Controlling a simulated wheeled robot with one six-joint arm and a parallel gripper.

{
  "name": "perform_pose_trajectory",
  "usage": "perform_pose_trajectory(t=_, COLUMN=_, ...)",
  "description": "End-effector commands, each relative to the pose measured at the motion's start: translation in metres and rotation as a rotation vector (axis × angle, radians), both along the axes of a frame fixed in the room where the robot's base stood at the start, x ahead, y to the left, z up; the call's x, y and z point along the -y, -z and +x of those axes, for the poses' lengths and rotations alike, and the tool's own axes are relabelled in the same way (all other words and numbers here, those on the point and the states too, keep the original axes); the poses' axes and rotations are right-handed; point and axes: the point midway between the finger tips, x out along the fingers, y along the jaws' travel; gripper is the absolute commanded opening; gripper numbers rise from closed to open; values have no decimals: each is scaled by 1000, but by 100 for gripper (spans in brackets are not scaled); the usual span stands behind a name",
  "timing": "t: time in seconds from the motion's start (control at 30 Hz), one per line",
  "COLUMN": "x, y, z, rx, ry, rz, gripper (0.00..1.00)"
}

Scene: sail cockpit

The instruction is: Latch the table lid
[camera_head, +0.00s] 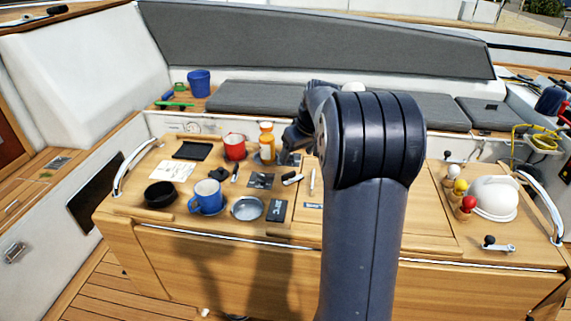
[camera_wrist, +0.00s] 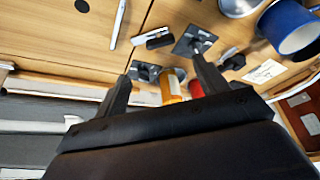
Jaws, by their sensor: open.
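The wooden table (camera_head: 170,236) stands in the middle of the cockpit, with a lid panel (camera_head: 328,218) partly hidden by my arm. A small black-and-silver fitting (camera_head: 292,178) lies near the panel's left seam; it also shows in the wrist view (camera_wrist: 152,38). I cannot tell for sure whether it is the lid's latch, or its state. A slim silver bar (camera_head: 312,181) lies beside it, also in the wrist view (camera_wrist: 118,22). My gripper (camera_wrist: 165,82) is open and empty above the table, its fingers apart; the fitting is beyond the fingertips.
An orange bottle (camera_head: 267,142), red mug (camera_head: 235,146), blue mug (camera_head: 207,197), metal dish (camera_head: 246,208) and black bowl (camera_head: 160,194) stand left of the fitting. A white dome (camera_head: 493,197), colored knobs (camera_head: 460,187) and a crank handle (camera_head: 492,244) are at right. Metal rails flank the table.

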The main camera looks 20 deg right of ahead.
Motion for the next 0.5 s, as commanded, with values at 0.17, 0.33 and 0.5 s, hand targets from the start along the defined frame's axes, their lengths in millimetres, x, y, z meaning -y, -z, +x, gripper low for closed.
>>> perform_pose_trajectory(t=0.17, x=-3, y=26, z=9, rx=-6, ry=-2, rz=3, gripper=69)
perform_pose_trajectory(t=0.33, x=-4, y=57, z=22, rx=-6, ry=-1, rz=2, gripper=69)
perform_pose_trajectory(t=0.5, x=-5, y=80, z=32, rx=-4, ry=1, rz=1, gripper=69)
